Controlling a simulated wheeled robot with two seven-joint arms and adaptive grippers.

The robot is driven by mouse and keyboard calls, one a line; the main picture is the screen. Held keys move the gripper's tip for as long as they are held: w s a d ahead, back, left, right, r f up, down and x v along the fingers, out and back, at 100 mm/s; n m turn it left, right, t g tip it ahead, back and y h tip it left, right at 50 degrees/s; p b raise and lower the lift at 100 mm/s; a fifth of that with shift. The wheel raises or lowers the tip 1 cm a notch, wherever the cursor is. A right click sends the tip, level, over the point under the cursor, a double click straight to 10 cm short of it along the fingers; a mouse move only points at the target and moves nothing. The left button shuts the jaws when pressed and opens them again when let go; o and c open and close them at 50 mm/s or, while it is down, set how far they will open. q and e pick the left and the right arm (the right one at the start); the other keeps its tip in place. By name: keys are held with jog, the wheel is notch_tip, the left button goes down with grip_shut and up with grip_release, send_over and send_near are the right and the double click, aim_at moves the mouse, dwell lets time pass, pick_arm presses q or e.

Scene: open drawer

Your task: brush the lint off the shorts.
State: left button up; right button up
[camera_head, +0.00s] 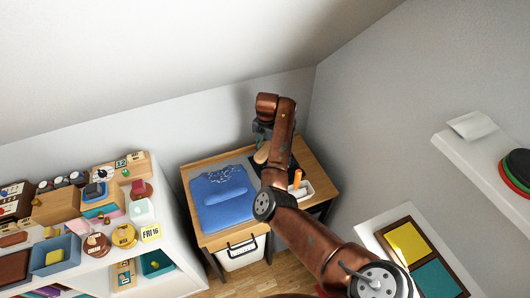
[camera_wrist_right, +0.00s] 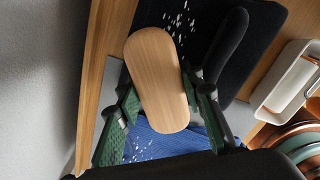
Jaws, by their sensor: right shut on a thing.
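The blue shorts (camera_head: 222,203) lie on the small wooden table, with white lint specks near their far edge. Part of the shorts (camera_wrist_right: 165,143) shows below the brush in the right wrist view, with a few specks. My right gripper (camera_head: 263,137) is over the table, just right of the shorts' far end. Its green fingers (camera_wrist_right: 165,97) are shut on a brush with an oval, pale wooden back (camera_wrist_right: 156,80). My left gripper is out of view.
A dark mat (camera_wrist_right: 227,30) with white specks lies beside the shorts. A white tray (camera_head: 304,188) with an orange-handled item (camera_head: 297,178) stands at the table's right. A white basket (camera_head: 243,252) is under the table. A cluttered white shelf (camera_head: 178,265) stands left; walls are close behind and right.

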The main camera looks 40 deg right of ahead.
pick_arm(q)
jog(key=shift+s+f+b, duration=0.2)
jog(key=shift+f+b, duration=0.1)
jog(key=shift+b, duration=0.05)
pick_arm(e)
jog(key=shift+f, duration=1.2)
